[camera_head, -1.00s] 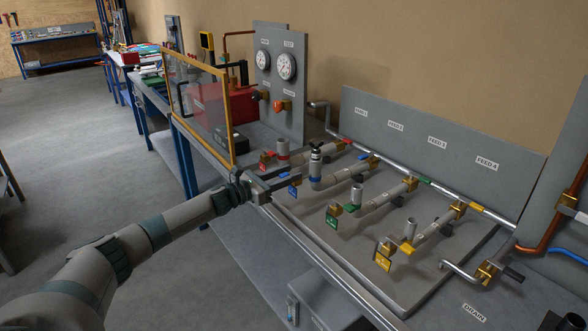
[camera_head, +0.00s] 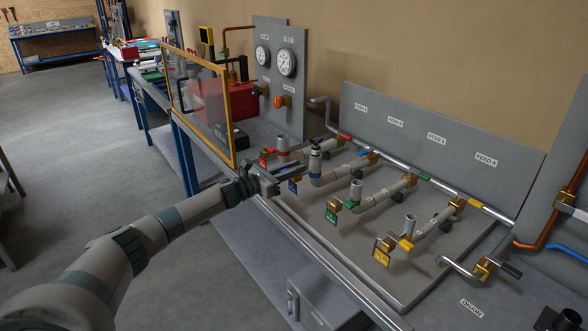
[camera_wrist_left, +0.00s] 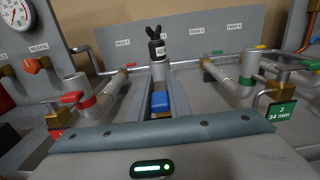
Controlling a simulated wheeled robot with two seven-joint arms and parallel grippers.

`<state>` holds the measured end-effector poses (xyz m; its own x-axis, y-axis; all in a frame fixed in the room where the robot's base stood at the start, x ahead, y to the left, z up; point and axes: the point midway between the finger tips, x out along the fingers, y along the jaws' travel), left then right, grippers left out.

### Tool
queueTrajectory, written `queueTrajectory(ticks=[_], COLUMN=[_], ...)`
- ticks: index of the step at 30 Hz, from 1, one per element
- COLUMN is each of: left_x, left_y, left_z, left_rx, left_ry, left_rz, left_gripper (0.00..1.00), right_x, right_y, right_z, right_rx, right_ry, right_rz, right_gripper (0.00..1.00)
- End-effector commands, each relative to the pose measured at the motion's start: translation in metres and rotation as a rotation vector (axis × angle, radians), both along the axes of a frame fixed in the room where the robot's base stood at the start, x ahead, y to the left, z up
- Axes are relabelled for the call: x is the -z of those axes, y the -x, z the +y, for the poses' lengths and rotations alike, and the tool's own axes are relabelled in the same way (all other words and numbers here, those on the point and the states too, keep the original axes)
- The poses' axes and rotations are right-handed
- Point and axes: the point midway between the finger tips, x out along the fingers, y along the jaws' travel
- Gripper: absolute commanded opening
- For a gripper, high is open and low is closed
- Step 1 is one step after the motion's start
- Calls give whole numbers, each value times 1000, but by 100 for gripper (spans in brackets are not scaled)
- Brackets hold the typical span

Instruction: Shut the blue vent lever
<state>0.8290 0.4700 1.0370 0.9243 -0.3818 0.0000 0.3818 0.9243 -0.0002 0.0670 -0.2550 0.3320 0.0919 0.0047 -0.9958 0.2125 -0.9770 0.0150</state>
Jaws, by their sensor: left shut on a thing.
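The blue vent lever (camera_wrist_left: 160,103) shows in the left wrist view as a blue block between the two grey fingers, at the near end of the blue coil. My left gripper (camera_head: 294,171) is shut on it, in front of the blue-banded post (camera_head: 315,164). In the head view the fingers largely hide the lever. The post carries a black fitting on top (camera_wrist_left: 156,40). The lever's exact angle is hard to tell. My right gripper is in neither current view.
The red-banded post (camera_wrist_left: 79,90) stands left of the gripper and the green coil's post (camera_head: 356,190) to its right. A blue tag (camera_head: 293,186) hangs just below the fingers. An orange-framed clear panel (camera_head: 234,120) stands left, near my forearm. The yellow coil (camera_head: 409,228) is farther right.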

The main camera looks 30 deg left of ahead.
Motion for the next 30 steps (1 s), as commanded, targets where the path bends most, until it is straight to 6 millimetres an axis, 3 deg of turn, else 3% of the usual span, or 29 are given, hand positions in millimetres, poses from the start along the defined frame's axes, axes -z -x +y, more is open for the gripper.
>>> queueTrajectory(ticks=[14,30], left_x=[1,-1], left_y=[1,1], left_z=[-3,-8], left_rx=[-114,-529], left_ry=[2,3], left_rz=[0,0], left_gripper=[0,0], right_x=[2,-2], right_y=[0,0], right_z=[0,-1], right_rx=[0,-1], right_ry=[0,1], right_rz=[0,1], right_gripper=[23,23])
